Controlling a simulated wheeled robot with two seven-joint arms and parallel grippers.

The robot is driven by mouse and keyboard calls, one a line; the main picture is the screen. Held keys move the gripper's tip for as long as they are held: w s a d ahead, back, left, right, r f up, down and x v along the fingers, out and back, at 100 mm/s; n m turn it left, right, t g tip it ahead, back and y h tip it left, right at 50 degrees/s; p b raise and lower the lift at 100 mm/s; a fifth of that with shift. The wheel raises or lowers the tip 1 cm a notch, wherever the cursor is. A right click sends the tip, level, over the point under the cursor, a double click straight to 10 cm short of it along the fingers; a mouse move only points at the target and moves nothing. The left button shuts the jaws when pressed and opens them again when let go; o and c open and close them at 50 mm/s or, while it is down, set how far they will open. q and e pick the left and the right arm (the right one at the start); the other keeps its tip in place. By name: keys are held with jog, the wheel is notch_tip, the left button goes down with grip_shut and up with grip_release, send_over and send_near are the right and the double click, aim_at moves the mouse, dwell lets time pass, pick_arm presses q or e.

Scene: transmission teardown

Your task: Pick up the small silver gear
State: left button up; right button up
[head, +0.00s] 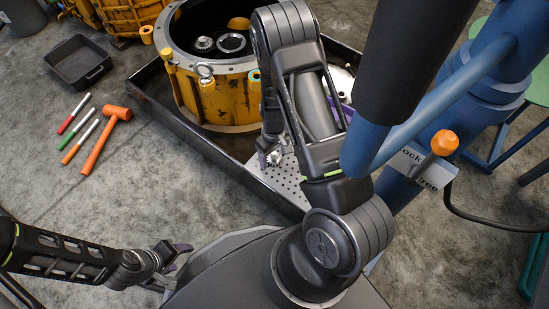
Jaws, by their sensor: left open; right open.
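A small silver gear (274,157) sits on the perforated plate (285,182) inside the black tray. Another silver gear-like part (204,43) lies inside the yellow housing (215,98), beside a ring-shaped part (231,43). My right gripper (272,150) points down at the gear on the plate, with its fingers close around or beside it. My arm hides part of this spot, so I cannot tell whether they touch. My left gripper (178,254) is open and empty at the lower left, above the floor and away from the tray.
The black tray's wall (190,137) surrounds the housing and plate. A blue stand (433,110) with an orange knob (445,142) blocks the right.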

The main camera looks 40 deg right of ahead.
jog(key=shift+c, duration=0.4)
grip_shut()
dwell(0.5)
